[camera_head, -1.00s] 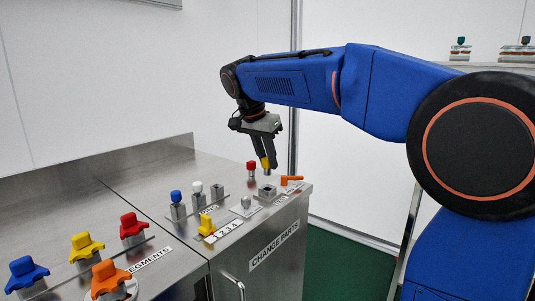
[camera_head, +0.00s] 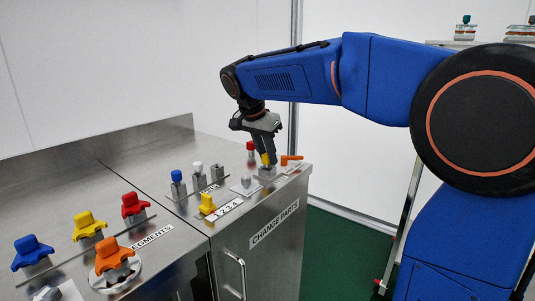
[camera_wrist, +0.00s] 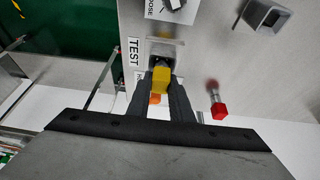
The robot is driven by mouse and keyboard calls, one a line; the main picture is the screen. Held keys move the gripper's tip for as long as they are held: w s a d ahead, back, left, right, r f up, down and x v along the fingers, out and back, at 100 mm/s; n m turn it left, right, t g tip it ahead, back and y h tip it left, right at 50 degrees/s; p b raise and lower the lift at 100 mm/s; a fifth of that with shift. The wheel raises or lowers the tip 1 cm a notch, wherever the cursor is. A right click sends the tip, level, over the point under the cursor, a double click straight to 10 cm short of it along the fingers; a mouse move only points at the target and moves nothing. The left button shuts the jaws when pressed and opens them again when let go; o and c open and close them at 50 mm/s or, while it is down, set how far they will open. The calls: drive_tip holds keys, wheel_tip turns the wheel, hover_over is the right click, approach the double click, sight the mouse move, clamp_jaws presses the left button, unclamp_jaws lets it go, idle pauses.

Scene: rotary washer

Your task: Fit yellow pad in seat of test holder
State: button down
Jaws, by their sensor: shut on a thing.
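My gripper (camera_head: 268,162) is shut on the yellow pad (camera_head: 265,158) and points down over the test holder (camera_head: 267,173). In the wrist view the yellow pad (camera_wrist: 161,78) sits between my two fingers (camera_wrist: 163,90). The test holder (camera_wrist: 165,44), a grey block with a square opening beside the TEST label, lies right at the pad's end. The pad's lower end is at the opening; I cannot tell how deep it sits, as the fingers and pad hide part of the seat.
An orange lever (camera_head: 291,159) is close to the right of the holder, and a red-topped post (camera_head: 251,147) stands behind. A small grey knob (camera_head: 246,182), an open square socket (camera_head: 217,173), and blue (camera_head: 178,177) and yellow (camera_head: 206,205) parts stand to the left.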

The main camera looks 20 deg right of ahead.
drive_tip(key=shift+s+f, duration=0.1)
drive_tip(key=shift+f, duration=0.7)
idle(1.5)
drive_tip(key=c, duration=1.6)
unclamp_jaws()
drive_tip(key=shift+o, duration=0.4)
drive_tip(key=shift+a+r, duration=0.2)
drive_tip(key=shift+r, duration=0.3)
drive_tip(key=v, duration=1.7)
drive_tip(key=s+d+f+n+y, duration=0.2)
drive_tip(key=s+d+f+n, duration=0.3)
drive_tip(key=s+d+f, duration=0.6)
drive_tip(key=s+d+f+n+t+y, duration=0.1)
drive_tip(key=s+f+n, duration=0.4)
drive_tip(key=s+f, duration=1.3)
wheel_tip(320, 180, down, 3)
drive_tip(key=shift+s+d+f+n+t+y, duration=0.1)
drive_tip(key=shift+s+d+n+t+y, duration=0.1)
drive_tip(key=shift+d+n+t+y, duration=0.3)
